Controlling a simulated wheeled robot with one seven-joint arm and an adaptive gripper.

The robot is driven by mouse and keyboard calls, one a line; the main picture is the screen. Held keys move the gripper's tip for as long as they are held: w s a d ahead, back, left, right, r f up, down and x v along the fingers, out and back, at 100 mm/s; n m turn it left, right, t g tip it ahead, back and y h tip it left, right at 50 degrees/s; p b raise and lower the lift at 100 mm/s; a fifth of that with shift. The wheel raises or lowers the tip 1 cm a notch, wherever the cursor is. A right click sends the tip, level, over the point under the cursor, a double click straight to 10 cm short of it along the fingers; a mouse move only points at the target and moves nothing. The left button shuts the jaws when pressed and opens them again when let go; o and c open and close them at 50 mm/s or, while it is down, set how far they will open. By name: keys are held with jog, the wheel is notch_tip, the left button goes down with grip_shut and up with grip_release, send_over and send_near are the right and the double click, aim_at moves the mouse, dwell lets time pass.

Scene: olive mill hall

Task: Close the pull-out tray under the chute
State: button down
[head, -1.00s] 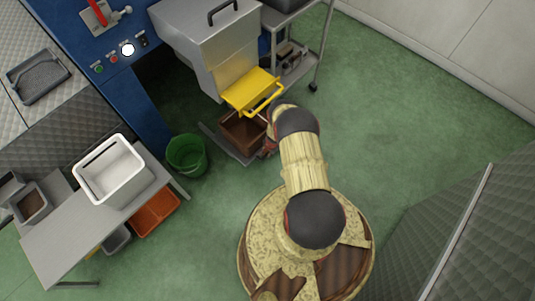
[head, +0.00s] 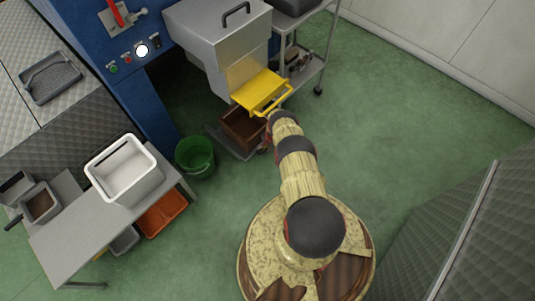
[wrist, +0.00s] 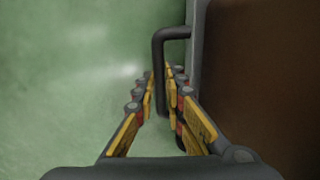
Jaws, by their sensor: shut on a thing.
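The pull-out tray (head: 240,128), an open brown-lined box, sits low under the yellow chute (head: 262,90) and sticks out in front of it. Its inside fills the right of the wrist view (wrist: 265,85), with a grey rim along its left edge. A dark bent handle (wrist: 160,52) stands out from that rim. My gripper (wrist: 162,78) is shut on the handle, one finger on either side. In the head view my gripper (head: 267,146) is at the tray's right side, mostly hidden by my arm.
A green bucket (head: 195,156) stands left of the tray. A side table (head: 75,232) with a white bin (head: 124,177) is farther left. A steel trolley (head: 303,73) stands at the back right. The green floor right of my arm is clear.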

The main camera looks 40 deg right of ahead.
jog(key=shift+w+a, duration=0.1)
jog(key=shift+w, duration=1.3)
jog(key=c, duration=1.9)
grip_release()
jog(key=shift+o, duration=0.3)
